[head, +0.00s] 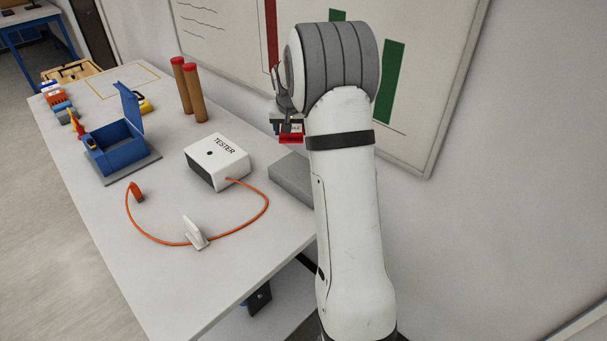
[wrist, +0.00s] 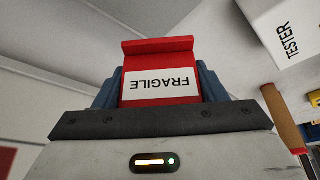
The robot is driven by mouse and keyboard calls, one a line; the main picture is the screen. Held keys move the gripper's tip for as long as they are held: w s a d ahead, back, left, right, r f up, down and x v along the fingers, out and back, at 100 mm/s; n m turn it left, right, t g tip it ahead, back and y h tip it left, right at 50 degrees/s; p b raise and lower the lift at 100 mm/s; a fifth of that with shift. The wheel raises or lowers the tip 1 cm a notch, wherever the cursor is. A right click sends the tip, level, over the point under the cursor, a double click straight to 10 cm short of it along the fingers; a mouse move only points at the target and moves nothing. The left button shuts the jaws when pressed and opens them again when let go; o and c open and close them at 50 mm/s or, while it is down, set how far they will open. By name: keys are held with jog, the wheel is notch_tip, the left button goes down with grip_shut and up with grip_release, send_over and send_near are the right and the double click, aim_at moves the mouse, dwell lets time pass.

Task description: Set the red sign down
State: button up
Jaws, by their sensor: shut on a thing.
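The red sign (wrist: 160,88) has a white label reading FRAGILE, which appears upside down in the wrist view. My gripper (wrist: 160,92) is shut on it, with blue-grey fingers on both sides. In the head view, the sign (head: 291,138) shows as a small red piece below my gripper (head: 290,126), largely hidden by my arm. It appears held above the table's right edge, near a grey block (head: 292,180). Whether it touches anything there cannot be told.
The white TESTER box (head: 216,161) with an orange cable stands on the table (head: 160,290). A white wedge (head: 195,233), an open blue box (head: 113,150) and two brown tubes (head: 188,90) stand there too. The front of the table is mostly clear.

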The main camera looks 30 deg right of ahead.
notch_tip(320, 180, down, 10)
jog(key=shift+r+p, duration=0.25)
jog(key=shift+p, duration=0.6)
jog(key=shift+f, duration=0.1)
jog(key=o, duration=1.1)
jog(key=shift+c, duration=0.2)
jog(key=shift+r, duration=0.25)
jog(key=b+v, duration=0.2)
jog(key=v, duration=1)
jog(key=s+a+r+n, duration=0.1)
jog(key=s+a+r, duration=0.2)
jog(key=s+a, duration=0.3)
jog(key=s+a+r+n, duration=0.1)
jog(key=s+a+r, duration=0.25)
jog(key=s, duration=0.45)
jog(key=s+a+n+y, duration=0.1)
jog(key=s+a, duration=0.2)
jog(key=s, duration=0.6)
jog(key=s+a+n+g+y, duration=0.1)
jog(key=s+a+n, duration=0.1)
jog(key=s, duration=0.8)
jog(key=shift+a+f, duration=0.4)
jog(key=shift+f, duration=0.05)
